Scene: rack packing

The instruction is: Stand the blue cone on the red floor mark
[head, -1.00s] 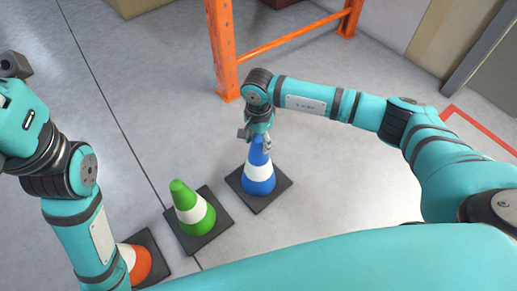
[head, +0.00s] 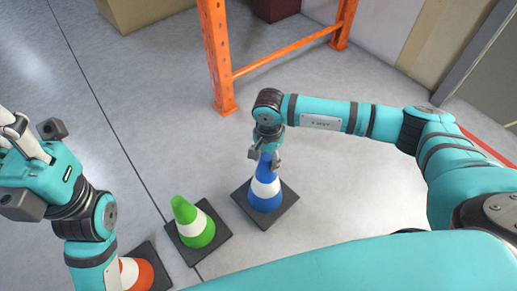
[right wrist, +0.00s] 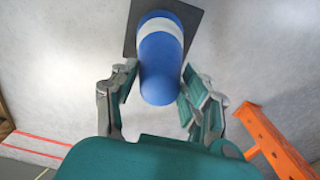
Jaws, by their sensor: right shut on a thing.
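The blue cone (head: 266,202), with a white band and a dark square base, is upright at the middle of the head view. My right gripper (head: 265,160) is shut on its top. In the right wrist view the fingers (right wrist: 160,98) flank the cone's blue tip (right wrist: 158,80). I cannot tell whether its base touches the floor. The red floor mark shows only as a line (head: 487,146) behind my right arm at the right, and as red lines (right wrist: 42,141) at the wrist view's lower left. My left gripper (head: 32,168) is open and empty at the left.
A green cone (head: 193,225) stands left of the blue one, and an orange cone (head: 137,274) is partly hidden by my left arm. An orange rack frame (head: 222,60) rises behind. Cardboard (head: 140,12) and dark red (head: 275,8) boxes stand at the back. Floor right of the blue cone is clear.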

